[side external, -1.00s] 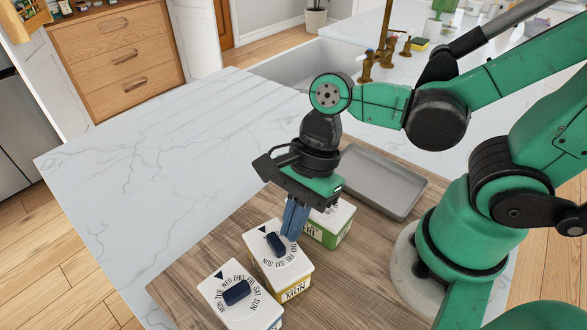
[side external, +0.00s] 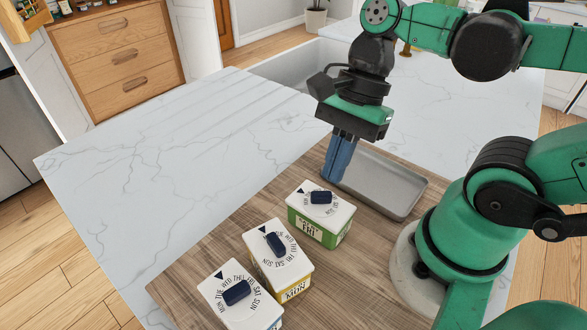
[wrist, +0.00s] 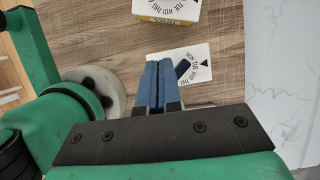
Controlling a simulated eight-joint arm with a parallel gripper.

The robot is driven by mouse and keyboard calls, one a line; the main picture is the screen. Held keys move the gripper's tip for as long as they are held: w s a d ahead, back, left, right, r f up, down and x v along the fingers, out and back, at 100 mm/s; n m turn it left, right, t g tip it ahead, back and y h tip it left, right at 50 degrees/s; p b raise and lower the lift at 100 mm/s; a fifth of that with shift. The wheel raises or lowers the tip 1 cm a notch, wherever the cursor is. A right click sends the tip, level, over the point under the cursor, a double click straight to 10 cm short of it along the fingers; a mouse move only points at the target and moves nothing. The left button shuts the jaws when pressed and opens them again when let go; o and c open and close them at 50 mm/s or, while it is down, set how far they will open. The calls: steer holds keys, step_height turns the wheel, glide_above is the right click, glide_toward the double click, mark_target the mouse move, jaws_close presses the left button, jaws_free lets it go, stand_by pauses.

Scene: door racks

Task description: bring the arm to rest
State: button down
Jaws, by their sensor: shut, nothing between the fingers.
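My gripper (side external: 339,160) is shut and empty, its blue fingers pressed together and pointing down. In the side external view it hangs above and behind the green box (side external: 320,215), apart from it. In the wrist view the fingers (wrist: 159,68) lie in front of part of a white box top with a dark knob (wrist: 204,66). My arm is raised over the wooden board (side external: 225,230).
A yellow box (side external: 279,262) and a third white-topped box (side external: 240,298) stand in a row with the green one. A grey tray (side external: 395,190) lies behind them. The marble counter (side external: 150,160) at left is clear. A sink (side external: 290,70) lies behind.

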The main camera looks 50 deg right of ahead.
steer(key=w+d+n+t+h, duration=0.4)
steer(key=w+n+t, duration=0.3)
steer(key=n, duration=1.1)
steer(key=shift+w+d, duration=0.45)
steer(key=shift+w, duration=0.5)
